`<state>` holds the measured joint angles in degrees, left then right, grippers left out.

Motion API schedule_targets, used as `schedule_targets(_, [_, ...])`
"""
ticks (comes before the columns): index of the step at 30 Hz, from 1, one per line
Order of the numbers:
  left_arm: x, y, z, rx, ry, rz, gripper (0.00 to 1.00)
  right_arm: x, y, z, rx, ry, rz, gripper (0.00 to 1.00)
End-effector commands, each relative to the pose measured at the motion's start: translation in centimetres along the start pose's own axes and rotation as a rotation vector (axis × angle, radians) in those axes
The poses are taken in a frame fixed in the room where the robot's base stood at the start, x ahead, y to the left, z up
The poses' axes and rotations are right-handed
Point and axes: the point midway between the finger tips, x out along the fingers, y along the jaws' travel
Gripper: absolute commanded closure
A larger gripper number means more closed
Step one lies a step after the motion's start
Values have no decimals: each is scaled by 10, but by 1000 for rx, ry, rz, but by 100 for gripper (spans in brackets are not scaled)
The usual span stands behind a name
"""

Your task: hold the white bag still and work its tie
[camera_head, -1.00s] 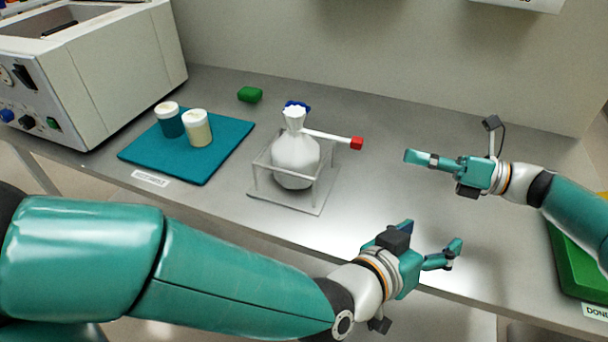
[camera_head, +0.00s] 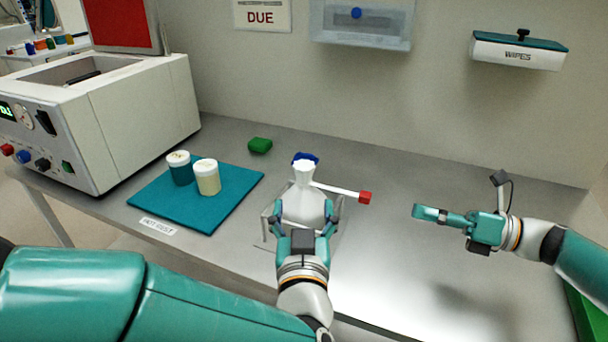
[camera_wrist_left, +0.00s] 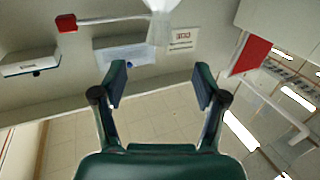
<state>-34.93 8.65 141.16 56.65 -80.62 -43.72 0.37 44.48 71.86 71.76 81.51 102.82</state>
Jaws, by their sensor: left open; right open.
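The white bag (camera_head: 304,205) stands upright in a clear-framed stand (camera_head: 268,228) on the bench, its gathered neck upward. A blue piece (camera_head: 306,158) shows behind the neck top. A white strip with a red end (camera_head: 365,197) reaches right from the neck. My left gripper (camera_head: 307,208) is open, its fingers on either side of the bag's body in the head view; contact cannot be told. In the left wrist view the bag's neck (camera_wrist_left: 160,22) shows beyond the parted fingertips. My right gripper (camera_head: 428,214) is open and empty, right of the red end.
A teal mat (camera_head: 205,215) with two white-lidded jars (camera_head: 207,178) lies left of the bag. A large white machine (camera_head: 140,120) stands at the left. The bench between bag and right gripper is clear.

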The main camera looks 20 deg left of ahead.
Motion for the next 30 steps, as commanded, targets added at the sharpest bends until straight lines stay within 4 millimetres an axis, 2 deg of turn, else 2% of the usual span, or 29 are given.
schedule_targets(1, [12, -2, 1, 1, -2, -6, 28, 0, 0, 0, 0, 0, 0, 58])
schedule_targets(6, [46, -2, 1, 1, -2, -5, 28, 0, 0, 0, 0, 0, 0, 58])
schedule_targets(15, [100, -1, 1, 0, -1, -2, 28, 0, 0, 0, 0, 1, 1, 58])
schedule_targets(21, [119, 0, 1, 0, -1, 1, 28, 1, 0, 0, 0, 1, 1, 58])
schedule_targets(30, [124, 0, 0, 0, 0, 1, 28, 1, 0, 0, 0, 1, 1, 58])
